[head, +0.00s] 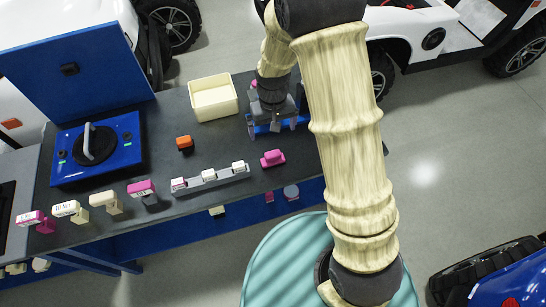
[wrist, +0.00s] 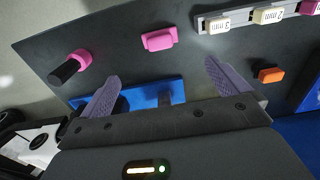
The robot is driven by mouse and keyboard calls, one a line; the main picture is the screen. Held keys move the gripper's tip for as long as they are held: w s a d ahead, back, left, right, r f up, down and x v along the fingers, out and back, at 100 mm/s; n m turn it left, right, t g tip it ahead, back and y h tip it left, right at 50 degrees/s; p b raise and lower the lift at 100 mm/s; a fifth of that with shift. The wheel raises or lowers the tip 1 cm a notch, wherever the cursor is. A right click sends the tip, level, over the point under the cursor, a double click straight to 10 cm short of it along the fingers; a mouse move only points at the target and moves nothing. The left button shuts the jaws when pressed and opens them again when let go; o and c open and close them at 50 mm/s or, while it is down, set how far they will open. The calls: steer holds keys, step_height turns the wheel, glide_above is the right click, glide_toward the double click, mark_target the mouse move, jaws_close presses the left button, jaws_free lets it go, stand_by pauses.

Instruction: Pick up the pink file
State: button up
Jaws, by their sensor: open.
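A pink cylinder with a black shaft (wrist: 72,65) lies on the dark tabletop at the left of the wrist view. It looks like the pink file; my arm seems to hide it in the head view. A plain pink block (wrist: 159,38) lies to its right, and also shows in the head view (head: 272,158). My gripper (wrist: 161,72) is open, with nothing visible between its purple fingers. In the head view my gripper (head: 273,124) is over the table's right part, above a blue piece (wrist: 148,95). The pink cylinder is left of the fingers in the wrist view.
A grey rack (head: 210,178) holds several labelled blocks. An orange block (head: 184,143) and a cream bin (head: 213,98) stand behind it. Several stamp-like blocks, one pink (head: 142,188), line the table's front left.

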mark_target(273, 153)
step_height(273, 153, down, 12)
steer(key=p, duration=0.3)
steer(key=shift+f, duration=0.15)
stand_by(0.4)
steer(key=shift+f, duration=0.15)
steer(key=shift+w+f+p, duration=0.2)
steer(key=shift+f+p, duration=1.05)
steer(key=shift+f, duration=1.2)
steer(key=c, duration=1.1)
